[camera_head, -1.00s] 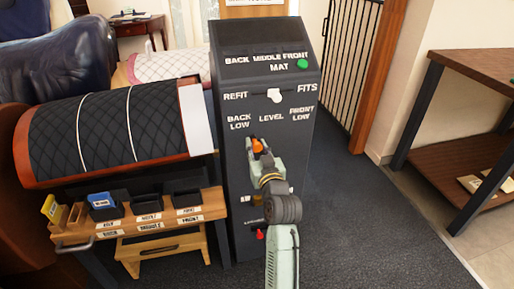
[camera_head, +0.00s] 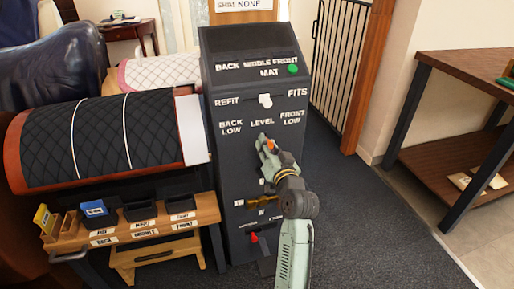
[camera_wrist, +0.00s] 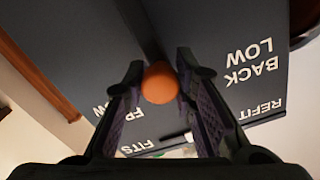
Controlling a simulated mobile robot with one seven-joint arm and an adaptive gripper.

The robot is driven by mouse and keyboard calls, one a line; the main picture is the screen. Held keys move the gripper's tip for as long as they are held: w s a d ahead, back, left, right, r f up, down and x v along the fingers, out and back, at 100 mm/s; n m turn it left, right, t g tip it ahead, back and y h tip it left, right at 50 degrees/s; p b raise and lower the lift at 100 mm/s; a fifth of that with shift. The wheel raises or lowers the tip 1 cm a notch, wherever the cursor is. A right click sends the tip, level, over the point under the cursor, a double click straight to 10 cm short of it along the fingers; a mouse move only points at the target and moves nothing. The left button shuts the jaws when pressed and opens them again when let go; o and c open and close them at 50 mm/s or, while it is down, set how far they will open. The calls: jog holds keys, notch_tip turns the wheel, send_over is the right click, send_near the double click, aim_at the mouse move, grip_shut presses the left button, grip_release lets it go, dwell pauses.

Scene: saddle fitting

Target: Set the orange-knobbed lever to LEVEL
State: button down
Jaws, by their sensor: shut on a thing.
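The orange knob (camera_head: 271,145) of the lever shows on the front of the dark console (camera_head: 228,165), below the word LEVEL and slightly to its right. BACK LOW is printed to the left and FRONT LOW to the right. My gripper (camera_head: 266,146) reaches it from below. In the wrist view, the orange knob (camera_wrist: 160,83) sits between the two fingers of my gripper (camera_wrist: 160,85), which are shut on it. The lever's shaft and slot are mostly hidden by my gripper.
A white knob (camera_head: 265,100) sits between REFIT and FITS. A green button (camera_head: 293,69) is above it, a red knob (camera_head: 254,238) low down. A quilted dark saddle pad (camera_head: 100,140) and a wooden bin bench (camera_head: 205,211) stand left. Carpet is free on the right.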

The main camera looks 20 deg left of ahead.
jog(key=c, duration=1.3)
grip_release()
jog(key=v, duration=1.2)
